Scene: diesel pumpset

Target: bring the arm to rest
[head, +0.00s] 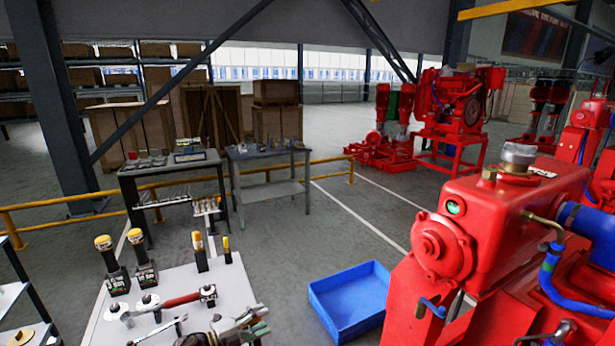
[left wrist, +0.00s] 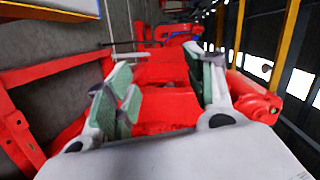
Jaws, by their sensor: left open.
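My left gripper (head: 240,328) shows at the bottom edge of the head view, in front of the near part of a pale work table (head: 222,278). Its grey fingers with green pads point right, toward the red pumpset (head: 490,240). In the left wrist view the two fingers of the left gripper (left wrist: 165,85) stand wide apart, with nothing between the pads. Red machine parts (left wrist: 165,68) show beyond and between them, apart from the fingers as far as I can tell. Most of my left arm is out of the head view. My right gripper is in neither view.
The pale table holds a red-handled ratchet (head: 178,301), a wrench (head: 160,330) and several yellow-capped tools (head: 140,258). A blue bin (head: 350,300) sits on the floor between table and pumpset. Two grey tables (head: 270,190) and a yellow rail (head: 60,203) stand behind. Open floor lies mid-view.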

